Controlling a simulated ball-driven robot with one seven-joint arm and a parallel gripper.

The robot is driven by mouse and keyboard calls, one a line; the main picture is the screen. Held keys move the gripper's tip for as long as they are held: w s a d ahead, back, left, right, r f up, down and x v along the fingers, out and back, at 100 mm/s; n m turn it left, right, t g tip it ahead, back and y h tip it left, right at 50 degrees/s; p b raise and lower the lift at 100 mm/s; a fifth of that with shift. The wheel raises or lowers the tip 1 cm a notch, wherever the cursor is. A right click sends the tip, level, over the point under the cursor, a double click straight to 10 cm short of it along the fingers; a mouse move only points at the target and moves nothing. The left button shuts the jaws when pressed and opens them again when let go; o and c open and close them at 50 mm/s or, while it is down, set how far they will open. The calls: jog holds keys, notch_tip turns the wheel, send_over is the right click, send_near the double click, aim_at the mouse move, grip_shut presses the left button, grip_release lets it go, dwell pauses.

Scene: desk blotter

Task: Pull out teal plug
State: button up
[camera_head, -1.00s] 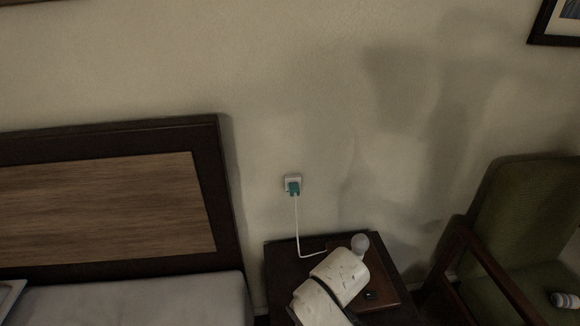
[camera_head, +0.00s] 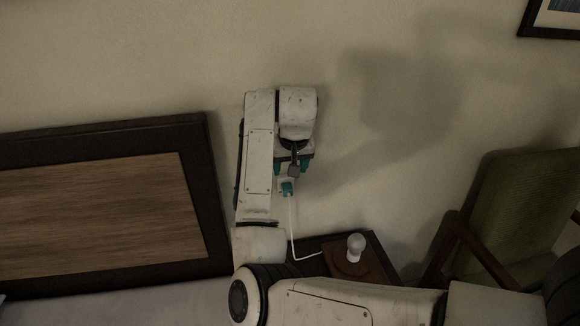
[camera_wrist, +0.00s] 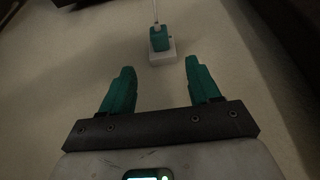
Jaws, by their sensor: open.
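The teal plug (camera_head: 288,188) sits in the white wall socket, and a white cord hangs down from it. In the wrist view the teal plug (camera_wrist: 160,39) is on the white socket (camera_wrist: 162,54), ahead of my fingertips and roughly centred between them. My gripper (camera_head: 293,165) is just above the plug in the head view, close to the wall. In the wrist view my gripper (camera_wrist: 160,76) has its two teal fingers apart, with nothing between them. The fingers are not touching the plug. In the head view my arm hides most of the socket.
A dark nightstand (camera_head: 387,268) stands below the socket, with a white bulb-shaped object (camera_head: 355,246) on it. A wooden headboard (camera_head: 90,215) is at left. A green armchair (camera_head: 525,200) is at right. The wall around the socket is bare.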

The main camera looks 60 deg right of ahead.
aim_at(287, 187)
jog(key=x, duration=1)
jog(key=shift+w+d+f, duration=0.1)
jog(key=shift+w+f, duration=0.05)
jog(key=shift+f, duration=0.1)
jog(key=c, duration=1.1)
jog(key=shift+c, duration=0.2)
jog(key=s+a+p, duration=0.4)
jog(key=a, duration=0.1)
jog(key=shift+s, duration=0.2)
dwell(0.6)
dwell(0.3)
jog(key=shift+r+p, duration=2)
jog(key=shift+p, duration=0.2)
